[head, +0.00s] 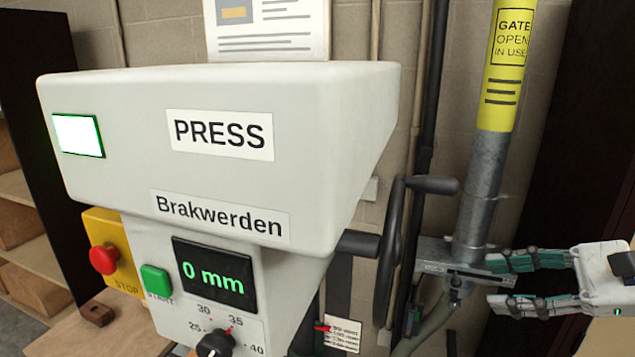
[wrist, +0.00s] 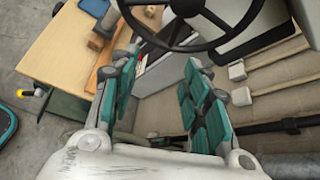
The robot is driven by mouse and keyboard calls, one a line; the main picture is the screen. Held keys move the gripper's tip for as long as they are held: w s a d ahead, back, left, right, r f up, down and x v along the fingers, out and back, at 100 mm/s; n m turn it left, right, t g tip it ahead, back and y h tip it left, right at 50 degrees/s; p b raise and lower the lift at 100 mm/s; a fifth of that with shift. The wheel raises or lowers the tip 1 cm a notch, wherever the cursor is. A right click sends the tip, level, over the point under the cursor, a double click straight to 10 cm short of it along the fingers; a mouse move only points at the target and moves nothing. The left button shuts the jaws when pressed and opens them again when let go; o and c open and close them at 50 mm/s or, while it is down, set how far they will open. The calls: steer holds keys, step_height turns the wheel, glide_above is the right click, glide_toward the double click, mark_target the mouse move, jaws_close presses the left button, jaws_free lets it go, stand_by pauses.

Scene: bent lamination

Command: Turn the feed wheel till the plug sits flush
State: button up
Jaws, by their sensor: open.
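The feed wheel (head: 388,250) is a dark handwheel with a crank handle, mounted on a shaft at the right side of the white press (head: 300,110). In the head view it shows nearly edge-on. In the wrist view the wheel's rim and spokes (wrist: 190,15) cross the top, beyond my fingertips. My gripper (head: 495,283) is to the right of the wheel, open and empty, its fingers pointing left. In the wrist view my gripper (wrist: 163,62) has a clear gap between its teal fingers. It appears apart from the wheel. I cannot make out the plug in either view.
The press display (head: 213,276) reads 0 mm, above a dial (head: 213,345). A red stop button (head: 103,260) and green start button (head: 156,281) sit left. A grey duct with a yellow sleeve (head: 508,70) stands behind my gripper. A wooden bench (wrist: 65,50) shows left.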

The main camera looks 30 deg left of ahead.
mark_target(438, 186)
steer(key=w+r+m+g+y+p, duration=0.1)
steer(key=w+r+g+y+p, duration=0.35)
steer(key=r, duration=0.75)
steer(key=shift+t, duration=0.25)
steer(key=p+x, duration=0.2)
steer(key=x, duration=1.1)
steer(key=shift+s+a+r, duration=0.1)
steer(key=shift+s+a, duration=0.05)
steer(key=shift+a, duration=0.05)
jaws_close()
